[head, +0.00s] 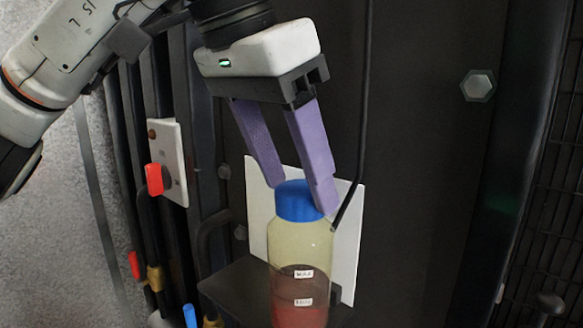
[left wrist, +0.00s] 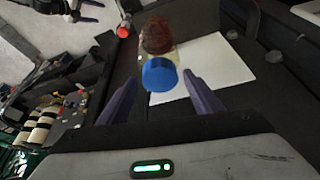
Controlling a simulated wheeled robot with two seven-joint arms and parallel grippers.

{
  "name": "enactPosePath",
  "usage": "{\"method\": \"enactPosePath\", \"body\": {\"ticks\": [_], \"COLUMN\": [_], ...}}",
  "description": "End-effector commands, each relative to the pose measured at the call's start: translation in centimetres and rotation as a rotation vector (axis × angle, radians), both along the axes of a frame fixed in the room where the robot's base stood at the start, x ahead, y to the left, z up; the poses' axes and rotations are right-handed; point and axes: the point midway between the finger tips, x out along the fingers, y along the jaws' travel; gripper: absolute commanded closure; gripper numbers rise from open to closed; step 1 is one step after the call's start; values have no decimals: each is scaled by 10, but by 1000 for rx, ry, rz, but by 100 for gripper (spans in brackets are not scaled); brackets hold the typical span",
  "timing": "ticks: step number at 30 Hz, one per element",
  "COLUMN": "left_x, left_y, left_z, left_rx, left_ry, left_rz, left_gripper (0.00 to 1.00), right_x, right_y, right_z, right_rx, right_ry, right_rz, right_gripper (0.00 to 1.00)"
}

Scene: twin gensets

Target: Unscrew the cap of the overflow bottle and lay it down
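The overflow bottle (head: 301,249) is a clear yellowish bottle with reddish liquid low inside and small white level labels. It stands upright on a dark bracket (head: 236,281) and also shows in the left wrist view (left wrist: 157,38). Its blue cap (head: 297,201) is on the bottle's neck. My left gripper (head: 298,196) comes from above with its purple fingers apart, one to each side of the cap. In the left wrist view the cap (left wrist: 160,74) lies between and beyond the open fingertips (left wrist: 161,82), with gaps on both sides.
A white panel (head: 347,230) is behind the bottle on the dark wall. A thin black tube (head: 364,110) runs down close to its right. At the left are pipes, a switch plate (head: 171,140) with a red knob, and small red and blue handles.

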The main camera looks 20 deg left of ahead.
Motion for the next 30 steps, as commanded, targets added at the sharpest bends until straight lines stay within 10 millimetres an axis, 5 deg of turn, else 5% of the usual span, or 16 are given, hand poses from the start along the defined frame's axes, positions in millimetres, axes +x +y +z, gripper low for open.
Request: {"method": "enactPosePath", "body": {"ticks": [6,13,22,30], "left_x": [0,0,-2,-1], "left_y": [0,-1,-4,-4], "left_z": [0,2,5,4], "left_rx": [0,2,2,-3], "left_ry": [0,-1,-2,-4], "left_rz": [0,39,366,404], "left_gripper": [77,77,77,77], "right_x": [-1,-3,-4,-4], "right_y": [0,0,0,0], "right_z": [0,1,14,13], "right_rx": [0,-1,0,0], "right_ry": [2,6,9,9], "right_rz": [-1,0,-1,-1], "right_gripper": [31,31,31,31]}}
